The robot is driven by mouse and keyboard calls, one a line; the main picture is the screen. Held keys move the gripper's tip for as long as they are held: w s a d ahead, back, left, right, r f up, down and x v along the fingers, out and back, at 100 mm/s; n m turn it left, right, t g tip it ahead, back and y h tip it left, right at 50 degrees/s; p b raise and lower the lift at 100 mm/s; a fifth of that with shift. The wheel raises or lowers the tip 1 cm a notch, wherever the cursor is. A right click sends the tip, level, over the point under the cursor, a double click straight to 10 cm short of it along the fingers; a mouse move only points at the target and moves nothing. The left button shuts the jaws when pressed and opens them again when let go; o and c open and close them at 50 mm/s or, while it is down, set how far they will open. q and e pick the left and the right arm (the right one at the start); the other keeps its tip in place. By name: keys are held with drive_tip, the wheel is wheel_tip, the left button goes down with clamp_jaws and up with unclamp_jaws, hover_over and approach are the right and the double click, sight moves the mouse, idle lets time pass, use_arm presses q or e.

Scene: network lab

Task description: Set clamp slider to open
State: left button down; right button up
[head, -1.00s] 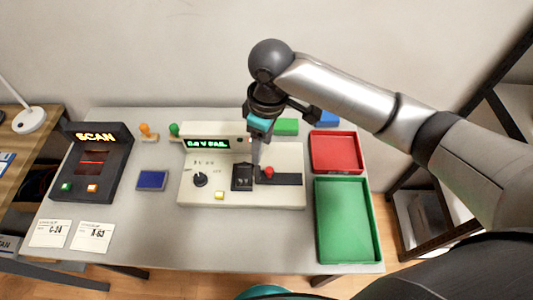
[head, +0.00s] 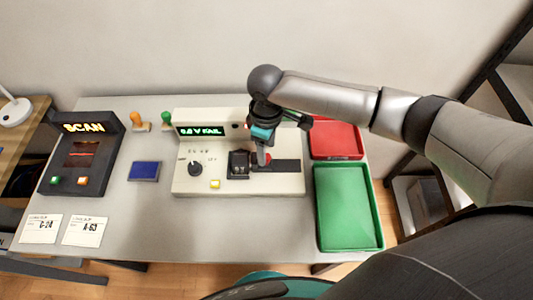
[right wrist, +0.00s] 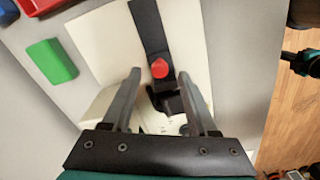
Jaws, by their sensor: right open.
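The clamp slider is a red knob (right wrist: 160,69) on a black track (head: 285,166) in the cream test device (head: 225,185). The knob is at the track's end close to the black socket block (head: 238,164). In the head view my gripper mostly hides the knob. My right gripper (head: 262,158) points down over the left part of the track. In the right wrist view the gripper (right wrist: 160,77) is open, with one finger on each side of the knob; whether they touch it cannot be told. My left gripper is not in view.
A red tray (head: 337,153) and a green tray (head: 319,215) stand right of the device. A blue pad (head: 144,171), a dark scanner box (head: 80,155) and two paper cards (head: 84,232) lie left. The device's green display (head: 201,131) appears to read FAIL. The front table strip is clear.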

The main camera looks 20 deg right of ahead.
drive_tip(key=shift+f, duration=1.15)
clamp_jaws()
idle(0.6)
